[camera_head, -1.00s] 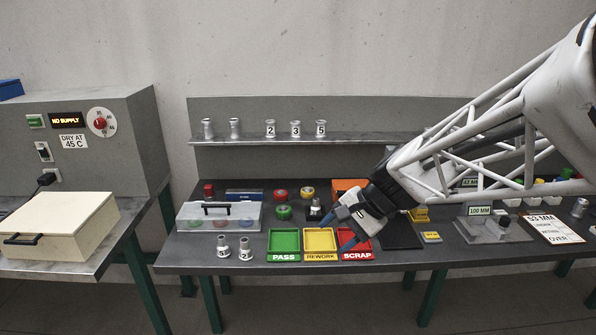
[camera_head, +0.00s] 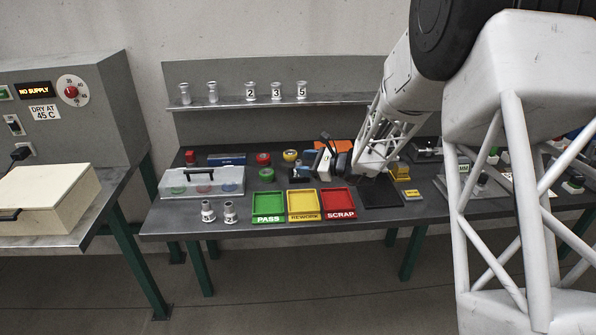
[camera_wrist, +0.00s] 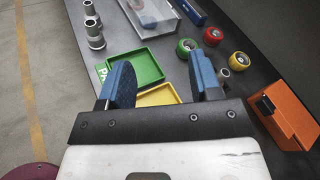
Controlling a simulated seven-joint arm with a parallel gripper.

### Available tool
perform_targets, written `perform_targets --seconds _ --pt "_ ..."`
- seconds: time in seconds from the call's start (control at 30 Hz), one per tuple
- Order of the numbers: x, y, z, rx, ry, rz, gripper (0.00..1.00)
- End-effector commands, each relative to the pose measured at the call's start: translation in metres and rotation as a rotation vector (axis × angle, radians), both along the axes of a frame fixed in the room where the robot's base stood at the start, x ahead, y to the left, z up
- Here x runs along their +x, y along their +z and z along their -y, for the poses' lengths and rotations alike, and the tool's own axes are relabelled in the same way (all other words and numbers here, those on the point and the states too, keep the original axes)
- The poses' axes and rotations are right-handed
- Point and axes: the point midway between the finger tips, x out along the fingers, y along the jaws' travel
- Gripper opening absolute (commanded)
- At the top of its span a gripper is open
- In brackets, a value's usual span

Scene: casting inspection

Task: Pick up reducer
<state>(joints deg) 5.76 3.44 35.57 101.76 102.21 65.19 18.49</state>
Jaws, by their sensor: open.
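Two silver flanged reducers, a left one (camera_head: 208,211) and a right one (camera_head: 230,211), stand upright on the bench, left of the green PASS tray (camera_head: 268,207). In the wrist view they show at the upper left, one nearer (camera_wrist: 94,34) and one farther (camera_wrist: 90,9). Several more reducers (camera_head: 250,91) stand on the back shelf, some numbered 2, 3 and 5. My gripper (camera_head: 325,147) is open and empty, above the bench behind the trays. In the wrist view its blue fingers (camera_wrist: 162,76) are spread apart, with no reducer between them.
A yellow REWORK tray (camera_head: 303,205) and red SCRAP tray (camera_head: 339,203) adjoin PASS. A clear lidded case (camera_head: 203,183) stands behind the reducers. Red (camera_head: 263,159) and green (camera_head: 267,174) rings and an orange box (camera_wrist: 285,112) lie near my gripper. Bench left of the reducers is clear.

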Motion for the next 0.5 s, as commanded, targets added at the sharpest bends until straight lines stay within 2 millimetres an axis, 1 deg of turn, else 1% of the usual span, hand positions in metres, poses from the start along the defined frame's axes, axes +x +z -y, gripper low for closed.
perform_targets --seconds 0.03,0.1,0.3,0.4,0.5 --pt "0.013 -0.014 0.005 0.038 -0.036 -0.017 0.58" --pt "0.031 -0.03 0.012 0.093 -0.092 -0.04 0.58" --pt "0.076 -0.077 0.037 0.247 -0.25 -0.093 0.58" --pt "0.092 -0.097 0.049 0.309 -0.316 -0.111 0.58" --pt "0.103 -0.113 0.058 0.353 -0.366 -0.125 0.58"
